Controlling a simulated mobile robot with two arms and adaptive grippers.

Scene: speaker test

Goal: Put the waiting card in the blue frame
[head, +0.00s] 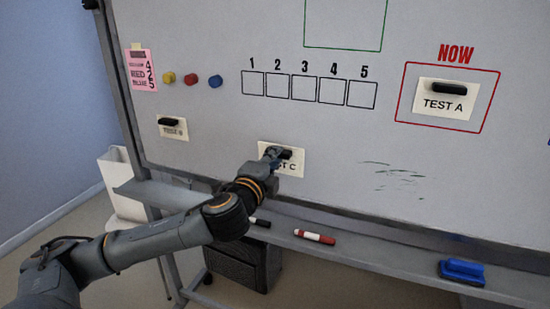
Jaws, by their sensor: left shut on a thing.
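A white card (294,169) lies flat on the whiteboard, low and left of centre. Its lettering ends in "C"; the start is hidden by my gripper. My left gripper (275,154) is shut on the black handle at the top of this card. Another white card (173,133) with a black handle is on the board to the left; its small lettering is hard to read. A card reading "TEST A" (446,103) sits inside a red frame (401,97) under the word "NOW". A green frame (343,50) is cut off at the top edge. No blue frame shows. My right gripper is not in view.
Several numbered boxes (305,87), round yellow, red and blue magnets (190,80) and a pink note (141,70) are on the board. Dark smudges (390,172) mark the lower right. The tray below holds a red marker (314,237), a black marker and a blue eraser (462,271).

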